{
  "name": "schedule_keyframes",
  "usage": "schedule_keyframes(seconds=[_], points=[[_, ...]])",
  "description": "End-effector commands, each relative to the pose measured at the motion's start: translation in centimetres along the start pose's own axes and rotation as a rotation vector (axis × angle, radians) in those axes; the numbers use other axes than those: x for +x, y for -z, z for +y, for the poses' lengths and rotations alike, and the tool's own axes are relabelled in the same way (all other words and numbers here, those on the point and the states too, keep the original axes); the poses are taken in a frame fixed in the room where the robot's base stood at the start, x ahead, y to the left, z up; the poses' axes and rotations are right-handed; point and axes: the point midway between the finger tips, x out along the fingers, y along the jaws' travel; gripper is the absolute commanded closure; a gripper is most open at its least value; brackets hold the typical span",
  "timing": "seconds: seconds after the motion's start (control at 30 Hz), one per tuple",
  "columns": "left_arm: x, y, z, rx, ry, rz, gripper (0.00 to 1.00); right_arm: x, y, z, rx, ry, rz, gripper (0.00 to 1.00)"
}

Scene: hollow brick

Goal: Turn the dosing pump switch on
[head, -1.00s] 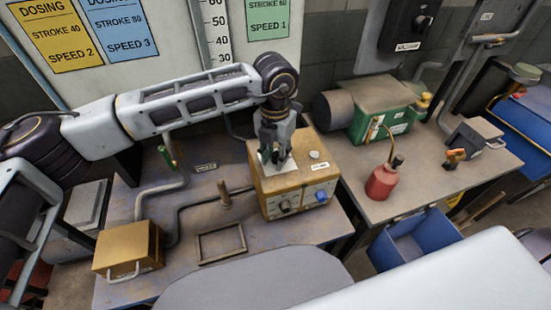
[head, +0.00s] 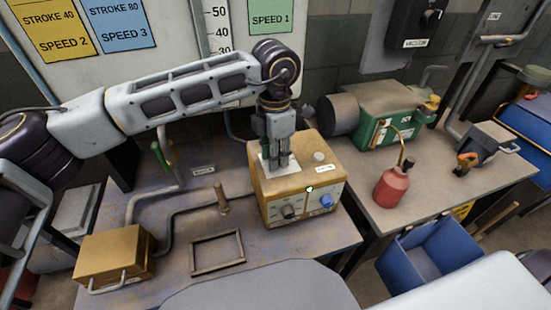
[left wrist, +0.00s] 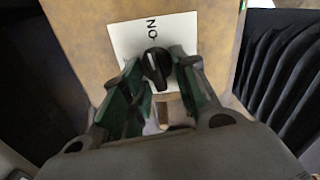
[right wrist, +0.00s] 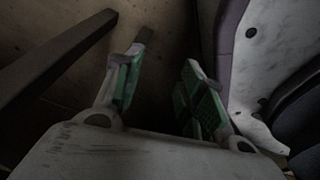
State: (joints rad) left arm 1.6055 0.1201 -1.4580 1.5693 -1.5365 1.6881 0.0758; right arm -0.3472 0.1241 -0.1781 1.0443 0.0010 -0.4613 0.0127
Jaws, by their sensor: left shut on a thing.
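The dosing pump is a worn yellow box (head: 291,186) on the bench, with a dark knob and a blue knob (head: 326,201) on its front. A small lamp (head: 309,189) on its front edge glows pale green-white. On its top is a white plate (head: 264,164) with a black rotary switch, hidden by my fingers in the head view. The left wrist view shows the switch (left wrist: 155,70) below the word ON, its white line tilted slightly. My left gripper (head: 277,162) points down and is shut on the switch. My right gripper (right wrist: 160,80) is open and empty, outside the head view.
A brass box (head: 115,255) with a handle, a flat frame (head: 217,251) and pipes lie on the left bench. A green motor pump (head: 390,115) and a red oil can (head: 392,186) stand on the right bench. A blue bin (head: 420,255) is below.

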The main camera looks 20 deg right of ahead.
Motion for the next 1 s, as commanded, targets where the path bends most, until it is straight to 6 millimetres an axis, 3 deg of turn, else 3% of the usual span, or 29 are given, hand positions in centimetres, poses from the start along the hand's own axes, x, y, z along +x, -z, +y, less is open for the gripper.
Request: schedule_keyframes(seconds=[0.47, 0.9, 0.93, 1.0], points=[[-0.1, -0.1, 0.3, 0.164, -0.001, -0.004, 0.95, -0.4, 2.3, -0.8, 0.005, 0.009, 0.014, 0.6], [-0.2, -0.1, 0.3, 0.175, -0.002, -0.003, 0.94, -0.5, 2.4, -0.8, 0.005, 0.01, 0.01, 0.6], [-0.2, -0.1, 0.3, 0.174, -0.002, -0.003, 0.69, -0.5, 2.4, -0.8, 0.005, 0.01, 0.01, 0.6], [-0.2, -0.1, 0.3, 0.174, -0.002, -0.003, 0.6, -0.5, 2.4, -0.9, 0.005, 0.01, 0.01, 0.6]])
